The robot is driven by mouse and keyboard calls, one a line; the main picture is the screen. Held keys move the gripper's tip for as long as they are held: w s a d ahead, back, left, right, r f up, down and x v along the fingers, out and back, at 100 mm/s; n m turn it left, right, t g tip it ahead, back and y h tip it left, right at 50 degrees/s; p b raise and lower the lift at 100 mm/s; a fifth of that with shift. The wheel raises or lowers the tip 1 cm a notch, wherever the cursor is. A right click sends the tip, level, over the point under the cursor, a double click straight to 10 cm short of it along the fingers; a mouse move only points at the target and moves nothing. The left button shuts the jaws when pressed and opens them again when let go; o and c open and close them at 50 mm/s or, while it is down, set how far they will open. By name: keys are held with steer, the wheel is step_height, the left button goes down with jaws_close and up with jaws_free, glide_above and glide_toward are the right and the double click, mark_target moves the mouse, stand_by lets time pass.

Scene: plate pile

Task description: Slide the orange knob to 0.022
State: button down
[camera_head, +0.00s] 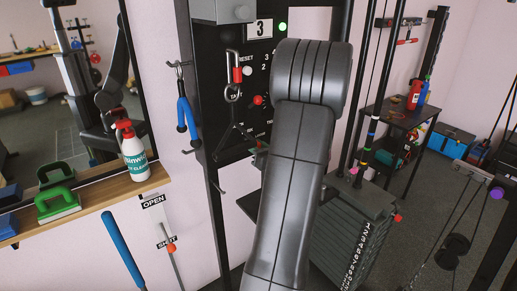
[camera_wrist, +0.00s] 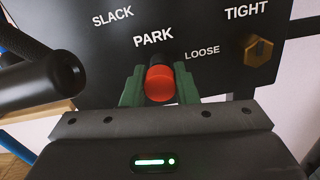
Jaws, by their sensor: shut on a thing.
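My gripper (camera_wrist: 160,86) shows in the wrist view with its green fingers on both sides of a red-orange round knob (camera_wrist: 159,84). It is shut on this knob, below the word PARK on a black panel (camera_wrist: 100,55). SLACK stands to the upper left, LOOSE to the right and TIGHT at the upper right. No number scale is readable beside the knob. In the head view my arm hides most of the gripper and this knob. Another orange-red knob (camera_head: 171,248) sits on a rod below the OPEN sign at the lower left.
A brass hex knob (camera_wrist: 257,51) is right of the gripper, and a black cylindrical bar (camera_wrist: 55,80) is close on the left. In the head view, a weight stack (camera_head: 350,235) stands beside my arm. A shelf (camera_head: 95,205) holds a spray bottle (camera_head: 133,150).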

steer(key=c, duration=1.1)
jaws_free()
steer(key=shift+w+a, duration=0.1)
steer(key=shift+w, duration=0.05)
steer(key=b+v, duration=0.1)
steer(key=v, duration=1.3)
steer(key=shift+b, duration=0.4)
steer(key=p+x, duration=0.2)
steer(key=x, duration=1.2)
steer(key=shift+v, duration=0.95)
